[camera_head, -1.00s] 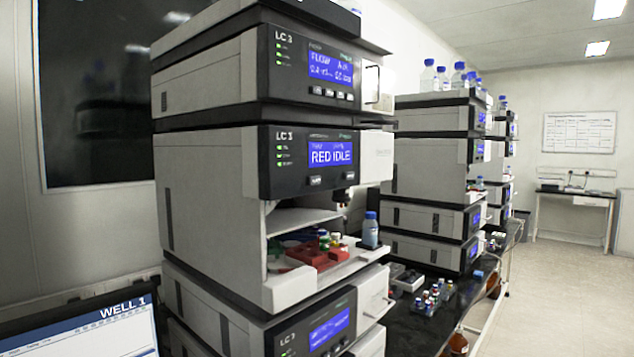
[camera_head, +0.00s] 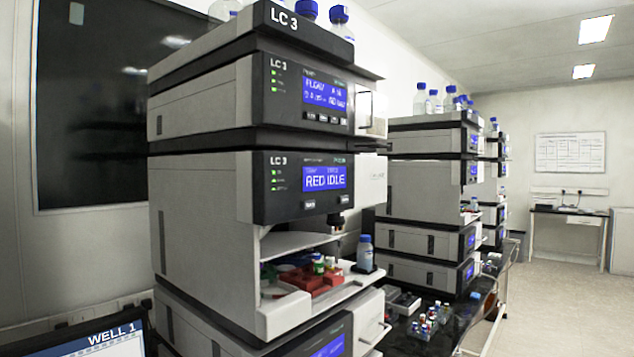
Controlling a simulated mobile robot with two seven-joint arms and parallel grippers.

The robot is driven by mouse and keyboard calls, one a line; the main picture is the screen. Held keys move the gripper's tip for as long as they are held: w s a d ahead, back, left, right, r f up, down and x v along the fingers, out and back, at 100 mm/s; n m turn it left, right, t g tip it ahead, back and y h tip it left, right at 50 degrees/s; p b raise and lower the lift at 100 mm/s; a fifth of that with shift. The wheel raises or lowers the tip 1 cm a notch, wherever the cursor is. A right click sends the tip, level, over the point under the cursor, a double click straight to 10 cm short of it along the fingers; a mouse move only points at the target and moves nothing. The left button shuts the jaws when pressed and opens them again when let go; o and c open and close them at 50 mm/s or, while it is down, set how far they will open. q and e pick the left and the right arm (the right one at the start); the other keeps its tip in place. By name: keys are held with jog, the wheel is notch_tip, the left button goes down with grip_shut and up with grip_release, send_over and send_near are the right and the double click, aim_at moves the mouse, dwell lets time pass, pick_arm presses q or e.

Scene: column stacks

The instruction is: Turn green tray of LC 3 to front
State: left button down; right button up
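The LC 3 stack (camera_head: 200,200) stands close at the left centre, with an "LC 3" label on its top unit. Its middle unit has a screen (camera_head: 325,178) reading "RED IDLE". Below that screen is an open bay (camera_head: 290,243). A red tray (camera_head: 312,284) with several coloured-cap vials sits at the front of the bay. Behind it, to the left, some green (camera_head: 268,271) shows, mostly hidden by the red tray and the bay's side wall. Neither of my grippers is in view.
A blue-capped bottle (camera_head: 366,253) stands at the bay's right edge. A vial rack (camera_head: 424,322) and a grey tray (camera_head: 402,303) sit on the black bench. A "WELL 1" monitor (camera_head: 110,343) is at lower left. Floor (camera_head: 545,315) is clear at right.

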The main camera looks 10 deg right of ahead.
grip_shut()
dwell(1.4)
